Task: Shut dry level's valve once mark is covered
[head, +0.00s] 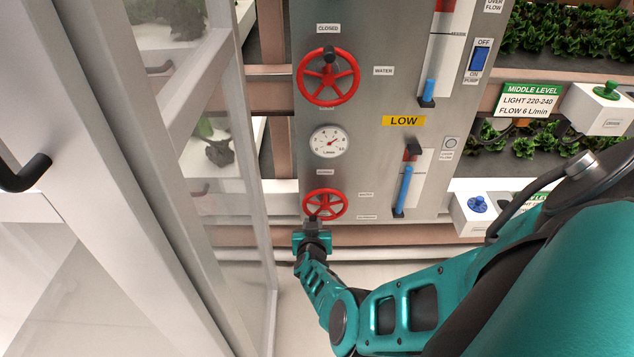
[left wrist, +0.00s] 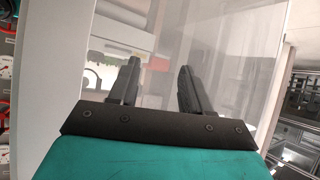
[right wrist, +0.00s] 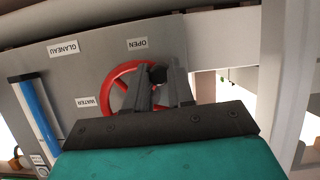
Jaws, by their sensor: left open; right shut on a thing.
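Two red valve wheels sit on the grey panel (head: 375,120), an upper one (head: 328,85) and a lower one (head: 338,212). My right gripper (head: 314,222) is shut on the lower wheel's dark knob; in the right wrist view its fingers (right wrist: 165,88) stand against that wheel (right wrist: 122,72). The lower gauge's blue column (head: 403,190) rises close to a red and black piece (head: 412,150); I cannot tell if it covers a mark. The upper gauge's blue column (head: 429,90) is short. My left gripper (left wrist: 155,85) is open and empty, outside the head view.
A green MIDDLE LEVEL sign (head: 530,100) and lettuce (head: 560,30) are at the right. A clear door (head: 230,190) stands close left of the panel.

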